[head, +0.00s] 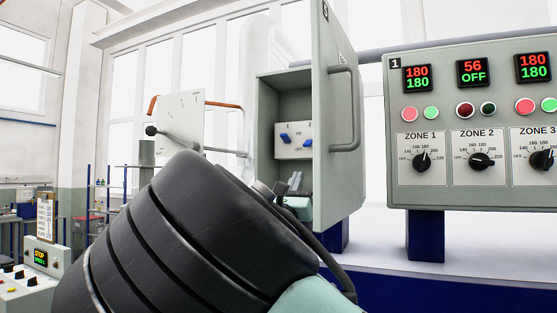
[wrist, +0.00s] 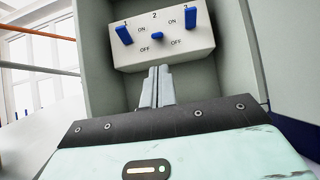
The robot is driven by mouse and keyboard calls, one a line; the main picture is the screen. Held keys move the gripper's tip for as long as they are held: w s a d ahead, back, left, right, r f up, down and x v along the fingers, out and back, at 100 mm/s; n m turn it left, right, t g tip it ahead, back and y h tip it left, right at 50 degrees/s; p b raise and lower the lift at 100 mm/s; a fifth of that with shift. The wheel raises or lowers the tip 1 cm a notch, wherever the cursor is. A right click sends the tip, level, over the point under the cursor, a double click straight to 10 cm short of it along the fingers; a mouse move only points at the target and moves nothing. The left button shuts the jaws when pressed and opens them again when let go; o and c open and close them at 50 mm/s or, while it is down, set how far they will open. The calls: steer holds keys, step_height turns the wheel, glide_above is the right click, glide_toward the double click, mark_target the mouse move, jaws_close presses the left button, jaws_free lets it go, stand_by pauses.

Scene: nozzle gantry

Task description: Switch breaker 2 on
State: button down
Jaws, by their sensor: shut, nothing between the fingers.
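The breaker block (wrist: 180,57) is a pale box inside a grey cabinet, with blue levers numbered 1 to 3. In the wrist view, lever 1 (wrist: 124,35) and lever 3 (wrist: 190,17) reach up towards their ON marks. Breaker 2's lever (wrist: 158,36) looks short and sits lower, nearer OFF; its exact tilt is hard to tell. My gripper (wrist: 158,70) is shut and empty, its fingertips just below lever 2 at the block's lower edge; contact is unclear. In the head view the block (head: 293,149) shows partly, and my arm hides much of my gripper (head: 295,181).
The cabinet door (head: 335,130) stands open on the right, with a bar handle (head: 345,105). A zone control panel (head: 470,125) stands further right.

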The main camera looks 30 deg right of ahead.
mark_target(308, 143)
steer(key=shift+p+x, duration=2.15)
steer(key=shift+x, duration=2.8)
steer(key=shift+w+r+p, duration=0.15)
steer(key=shift+p, duration=0.2)
